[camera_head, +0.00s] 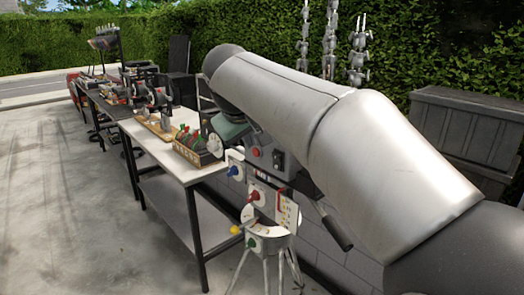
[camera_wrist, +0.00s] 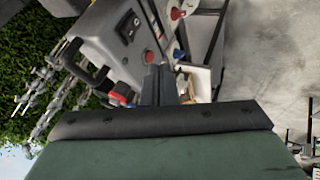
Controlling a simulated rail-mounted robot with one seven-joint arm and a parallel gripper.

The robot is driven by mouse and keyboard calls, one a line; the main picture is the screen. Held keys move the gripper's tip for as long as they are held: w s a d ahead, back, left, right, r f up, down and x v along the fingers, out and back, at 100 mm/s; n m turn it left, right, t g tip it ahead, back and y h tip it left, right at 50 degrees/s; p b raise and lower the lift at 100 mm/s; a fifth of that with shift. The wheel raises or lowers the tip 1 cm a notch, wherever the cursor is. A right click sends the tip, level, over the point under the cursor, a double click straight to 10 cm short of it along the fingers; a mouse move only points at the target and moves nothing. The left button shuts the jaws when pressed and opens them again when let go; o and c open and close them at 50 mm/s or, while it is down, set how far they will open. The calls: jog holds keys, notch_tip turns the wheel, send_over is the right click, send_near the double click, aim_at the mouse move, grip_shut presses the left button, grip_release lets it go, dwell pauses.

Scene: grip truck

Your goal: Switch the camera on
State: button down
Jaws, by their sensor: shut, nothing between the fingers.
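A grey boxy device, apparently the camera (camera_head: 262,143), stands above a tripod beside the white-topped table. It has a red round button (camera_head: 255,152) and a black rocker switch (camera_head: 278,158). In the wrist view its grey panel (camera_wrist: 100,32) shows the black rocker switch (camera_wrist: 128,27) and the red button (camera_wrist: 150,57). My gripper (camera_wrist: 157,70) is shut and empty, with its dark fingertips close by the red button; I cannot tell whether they touch. In the head view my arm covers part of the device, and my green hand (camera_head: 228,128) shows beside it. The switch position is unclear.
Below the device are a panel with a red knob (camera_head: 252,197) and a grey tripod (camera_head: 270,248). The white-topped table (camera_head: 150,145) at left holds several devices. A dark crate (camera_head: 465,130) stands at right by the hedge. The left pavement is open.

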jog(key=p, duration=0.2)
send_near(276, 161)
jog(key=w+a+f, duration=0.2)
jog(key=w+f, duration=0.2)
jog(key=shift+w, duration=0.3)
jog(key=shift+r, duration=0.1)
